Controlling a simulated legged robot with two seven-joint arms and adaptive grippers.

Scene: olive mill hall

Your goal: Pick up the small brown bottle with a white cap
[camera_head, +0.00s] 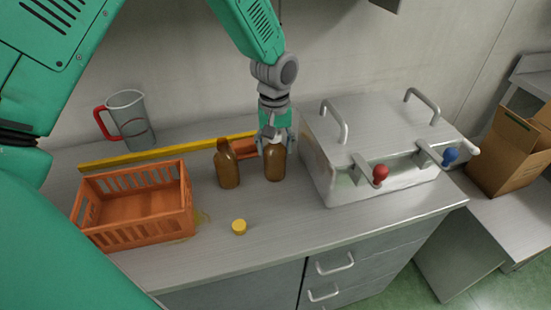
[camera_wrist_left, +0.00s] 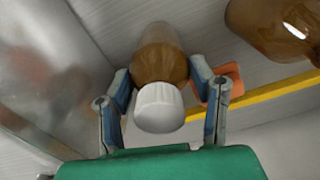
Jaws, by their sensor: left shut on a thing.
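The small brown bottle with a white cap (camera_head: 275,165) stands upright on the metal counter, left of the steel machine. My left gripper (camera_head: 273,142) comes down over its top from behind and is shut on it, partly covering the cap. In the left wrist view, the white cap (camera_wrist_left: 159,107) and brown body (camera_wrist_left: 160,62) lie between the two fingers of my left gripper (camera_wrist_left: 160,85). A second brown bottle (camera_head: 227,165) stands just to its left, with no white cap showing. My right gripper does not show.
An orange crate (camera_head: 140,230) stands at the left, with a measuring jug (camera_head: 131,120) behind it. A yellow bar (camera_head: 170,151) lies along the back. A yellow cap (camera_head: 239,227) lies in front. The steel machine (camera_head: 365,120) bounds the right; the front counter is mostly clear.

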